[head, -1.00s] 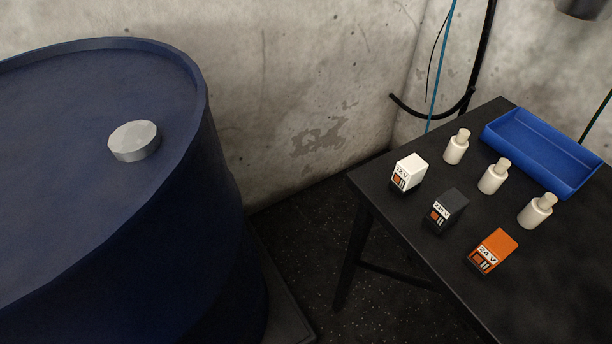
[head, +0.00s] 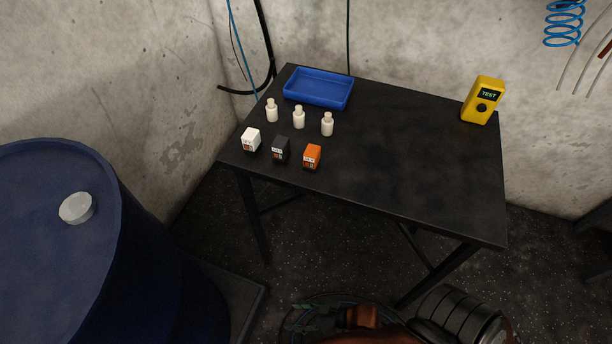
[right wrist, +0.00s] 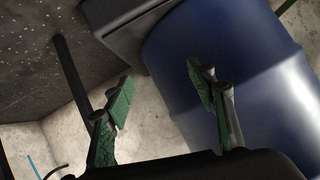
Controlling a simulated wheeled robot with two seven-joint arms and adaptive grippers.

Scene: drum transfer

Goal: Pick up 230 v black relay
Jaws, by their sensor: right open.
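The black relay (head: 280,150) stands on the dark table between a white relay (head: 251,140) on its left and an orange relay (head: 312,157) on its right. Its label is too small to read now. My right gripper (right wrist: 160,92) is open, with two green-padded fingers apart and nothing between them in the right wrist view. In the head view it is partly visible at the bottom edge, below and well away from the relays. My left gripper is not in view.
The dark table (head: 420,170) also holds several white bottles (head: 299,118), a blue tray (head: 318,88) and a yellow tester (head: 483,100). A blue drum (head: 60,260) with a pale cap stands at left, also showing in the right wrist view (right wrist: 230,50). The table's centre is clear.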

